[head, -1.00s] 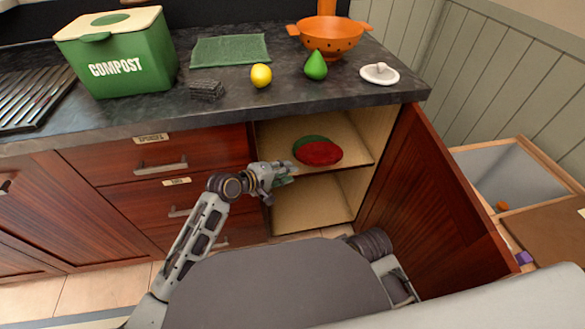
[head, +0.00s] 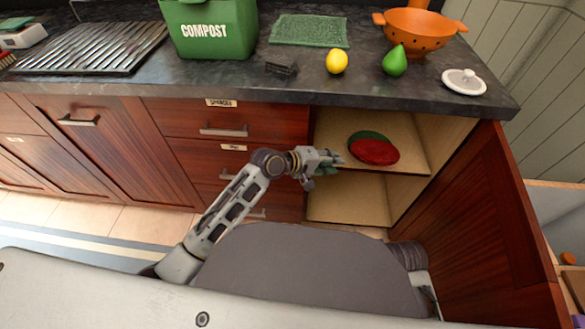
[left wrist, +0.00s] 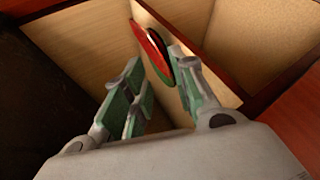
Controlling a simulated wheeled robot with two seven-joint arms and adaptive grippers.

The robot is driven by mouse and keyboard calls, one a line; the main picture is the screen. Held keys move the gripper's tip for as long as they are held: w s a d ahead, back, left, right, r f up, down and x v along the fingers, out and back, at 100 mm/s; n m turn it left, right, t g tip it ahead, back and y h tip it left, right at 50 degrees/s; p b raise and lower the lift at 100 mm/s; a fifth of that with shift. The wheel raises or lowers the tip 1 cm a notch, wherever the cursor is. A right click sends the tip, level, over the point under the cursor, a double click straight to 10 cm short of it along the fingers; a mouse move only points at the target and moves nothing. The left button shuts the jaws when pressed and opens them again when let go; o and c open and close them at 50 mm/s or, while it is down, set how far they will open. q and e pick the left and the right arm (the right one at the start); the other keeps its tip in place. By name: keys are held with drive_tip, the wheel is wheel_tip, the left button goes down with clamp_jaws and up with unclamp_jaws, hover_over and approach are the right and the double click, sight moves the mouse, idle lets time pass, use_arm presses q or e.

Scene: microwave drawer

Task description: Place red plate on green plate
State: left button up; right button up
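The red plate (head: 376,152) lies on the upper shelf of the open cabinet, overlapping the green plate (head: 368,136). The green plate shows only as a strip behind it. In the left wrist view the red plate (left wrist: 148,48) appears tilted, with a green edge beside it. I cannot tell whether the red plate rests fully on the green one. My left gripper (head: 335,162) is at the shelf's front left, just short of the red plate. Its fingers stand apart with nothing held in the left wrist view (left wrist: 156,62). My right gripper is out of view.
The cabinet door (head: 475,215) stands open on the right. Closed drawers (head: 225,120) are left of the opening. The counter above holds a compost bin (head: 210,30), lemon (head: 337,61), pear (head: 395,61), orange colander (head: 418,30) and white lid (head: 464,81). The lower shelf (head: 350,200) looks empty.

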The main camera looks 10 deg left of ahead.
use_arm(q)
drive_tip(key=s+a+f+m+g+y, duration=0.1)
drive_tip(key=s+a+f+m+y, duration=0.3)
drive_tip(key=s+a+f, duration=0.3)
drive_tip(key=s+a+f+m+g+y, duration=0.2)
drive_tip(key=s+a+f+m+y, duration=0.3)
drive_tip(key=s+a, duration=1)
wheel_tip(320, 180, down, 2)
drive_tip(key=shift+s+f+g, duration=0.1)
drive_tip(key=shift+s+g, duration=0.2)
drive_tip(key=shift+s, duration=0.6)
drive_tip(key=shift+w+f+p, duration=0.1)
drive_tip(key=shift+f+p, duration=0.05)
drive_tip(key=shift+p, duration=0.3)
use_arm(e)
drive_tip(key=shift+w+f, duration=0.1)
